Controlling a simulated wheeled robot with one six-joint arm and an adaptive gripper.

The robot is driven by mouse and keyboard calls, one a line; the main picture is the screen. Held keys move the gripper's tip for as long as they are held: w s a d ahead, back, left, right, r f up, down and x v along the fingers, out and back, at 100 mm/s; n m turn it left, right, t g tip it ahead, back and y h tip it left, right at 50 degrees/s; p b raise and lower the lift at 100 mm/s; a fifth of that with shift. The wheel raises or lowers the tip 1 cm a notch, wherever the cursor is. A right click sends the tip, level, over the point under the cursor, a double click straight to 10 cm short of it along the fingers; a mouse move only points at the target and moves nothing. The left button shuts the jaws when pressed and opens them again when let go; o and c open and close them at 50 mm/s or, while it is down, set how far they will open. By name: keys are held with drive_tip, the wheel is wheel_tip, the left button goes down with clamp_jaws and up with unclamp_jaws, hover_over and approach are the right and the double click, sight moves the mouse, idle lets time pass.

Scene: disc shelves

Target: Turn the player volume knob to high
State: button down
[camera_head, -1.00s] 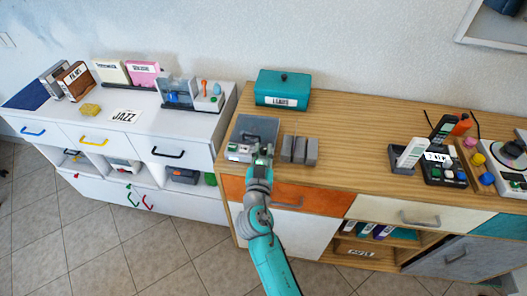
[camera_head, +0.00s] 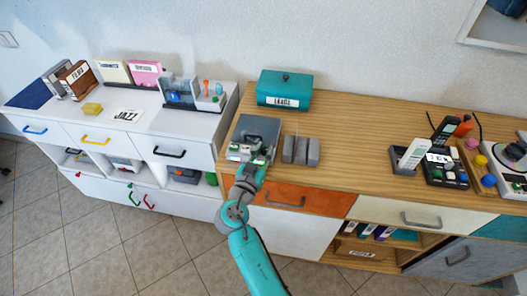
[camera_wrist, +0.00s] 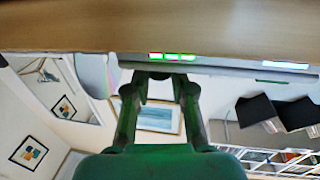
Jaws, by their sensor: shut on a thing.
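The player (camera_head: 259,128) is a grey box with a lid, near the left front edge of the wooden cabinet. Small white and green parts show on its front, and its lit red and green strip (camera_wrist: 172,57) shows in the wrist view. My gripper (camera_head: 258,162) is at the player's front. In the wrist view my gripper's two green fingers (camera_wrist: 160,78) reach up to the player's edge and are closed around a small dark part there. I take this part for the volume knob; the fingers mostly hide it, and its setting cannot be read.
A white cabinet (camera_head: 120,125) is to the left. The wood top between the blocks and the black device (camera_head: 447,167) is clear.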

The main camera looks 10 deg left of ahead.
drive_tip(key=c, duration=1)
unclamp_jaws()
drive_tip(key=v, duration=1.2)
drive_tip(key=shift+f, duration=0.1)
